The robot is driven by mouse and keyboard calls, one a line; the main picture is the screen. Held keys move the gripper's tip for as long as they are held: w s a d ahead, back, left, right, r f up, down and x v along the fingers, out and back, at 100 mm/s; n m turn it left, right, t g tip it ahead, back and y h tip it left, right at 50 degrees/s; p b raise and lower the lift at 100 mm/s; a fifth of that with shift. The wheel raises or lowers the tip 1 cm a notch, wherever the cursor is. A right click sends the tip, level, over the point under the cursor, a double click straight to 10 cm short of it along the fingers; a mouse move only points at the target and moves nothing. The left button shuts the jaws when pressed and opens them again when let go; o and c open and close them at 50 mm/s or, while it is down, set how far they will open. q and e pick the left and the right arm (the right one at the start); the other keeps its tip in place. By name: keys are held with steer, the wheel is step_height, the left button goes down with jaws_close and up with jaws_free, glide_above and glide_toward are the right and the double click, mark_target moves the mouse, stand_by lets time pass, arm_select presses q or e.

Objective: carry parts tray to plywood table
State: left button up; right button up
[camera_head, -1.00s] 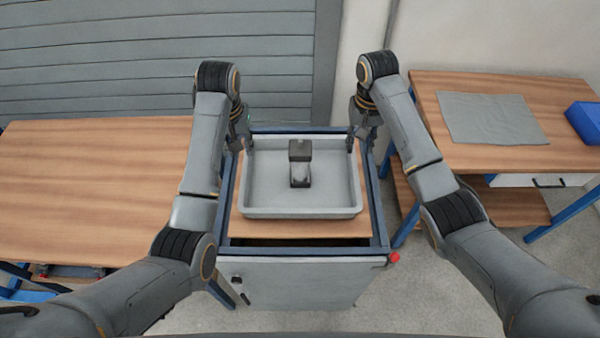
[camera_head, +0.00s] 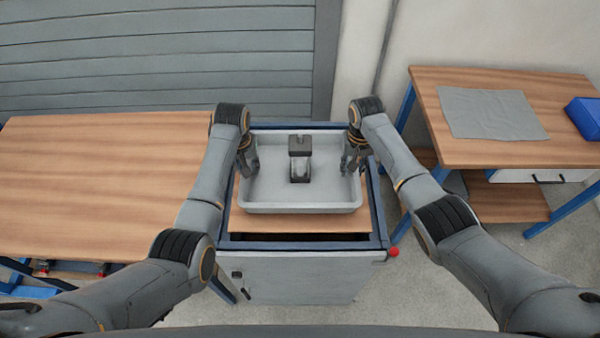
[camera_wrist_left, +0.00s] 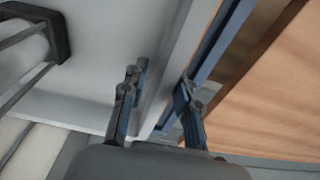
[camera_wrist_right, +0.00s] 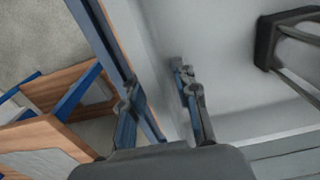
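The grey parts tray (camera_head: 270,195) lies level on a wood-topped cart (camera_head: 300,225) in the middle of the head view. A dark block-like part with a shiny lower half (camera_head: 300,158) is inside it. My left gripper (camera_head: 248,160) is at the tray's left wall, with its open fingers (camera_wrist_left: 160,85) on either side of the wall. My right gripper (camera_head: 351,158) is at the right wall in the same way, and its fingers (camera_wrist_right: 157,88) are spread with the wall between them. Which table is the plywood one I cannot tell for sure.
A wood-topped table (camera_head: 90,180) stands close left of the cart, its top clear. Another wood table (camera_head: 450,152) at right holds a grey cloth (camera_head: 490,113) and a blue bin (camera_head: 585,118). A red knob (camera_head: 393,252) sits at the cart's front right corner.

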arm_select(q)
steer(key=shift+f, duration=0.55)
arm_select(e)
steer(key=shift+f, duration=0.55)
arm_select(q)
jaws_close()
arm_select(e)
jaws_close()
arm_select(q)
steer(key=shift+w+r, duration=0.2)
arm_select(e)
steer(key=shift+w+r, duration=0.15)
steer(key=shift+r, duration=0.05)
